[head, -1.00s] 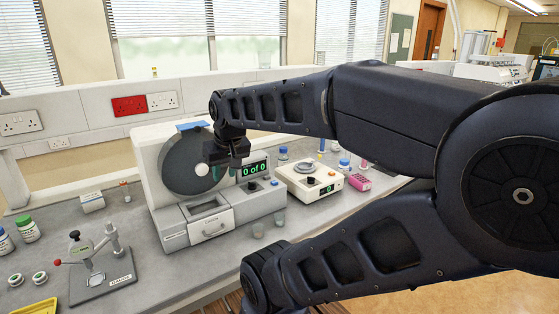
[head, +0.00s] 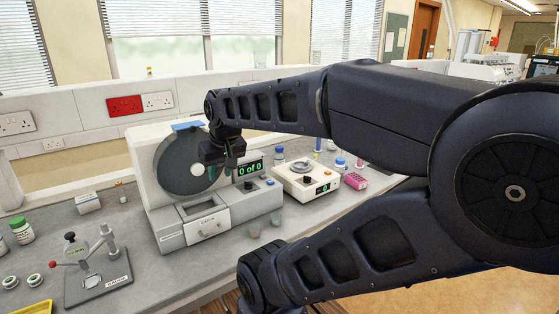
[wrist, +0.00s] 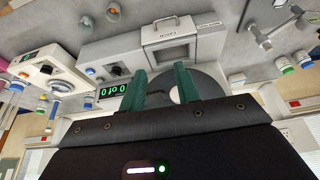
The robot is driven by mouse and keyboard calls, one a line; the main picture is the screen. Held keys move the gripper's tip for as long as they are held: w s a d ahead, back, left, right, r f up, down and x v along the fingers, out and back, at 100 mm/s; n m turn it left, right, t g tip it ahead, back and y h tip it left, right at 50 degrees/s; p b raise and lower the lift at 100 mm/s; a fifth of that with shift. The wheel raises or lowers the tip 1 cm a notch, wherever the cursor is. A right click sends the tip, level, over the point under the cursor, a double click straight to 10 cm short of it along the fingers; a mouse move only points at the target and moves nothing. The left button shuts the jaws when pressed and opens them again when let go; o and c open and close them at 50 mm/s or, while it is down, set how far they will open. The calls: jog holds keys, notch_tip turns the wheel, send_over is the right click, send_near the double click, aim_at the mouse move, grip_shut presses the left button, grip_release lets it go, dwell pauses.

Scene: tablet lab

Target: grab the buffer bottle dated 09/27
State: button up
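A white bottle with a green cap (head: 22,231) stands at the far left of the bench in the head view, and part of another bottle (head: 3,244) shows at the picture's edge. A green-capped bottle (wrist: 283,65) and a blue-capped bottle (wrist: 303,59) stand at the right of the wrist view. Blue-capped bottles also stand behind the balance, one nearer (head: 340,164) and one farther left (head: 280,154). No date is legible on any label. My gripper (head: 222,172) is in front of the counting machine's grey disc. Its green fingers (wrist: 160,80) are apart with nothing between them.
The white counting machine (head: 146,163), display "0 of 0", stands mid-bench. A balance (head: 300,183) and pink block (head: 355,181) are to its right. A lever tester (head: 95,283), small green-lidded jars (head: 36,280) and a yellow tray (head: 35,308) lie front left.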

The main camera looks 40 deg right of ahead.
jog(key=o, duration=0.7)
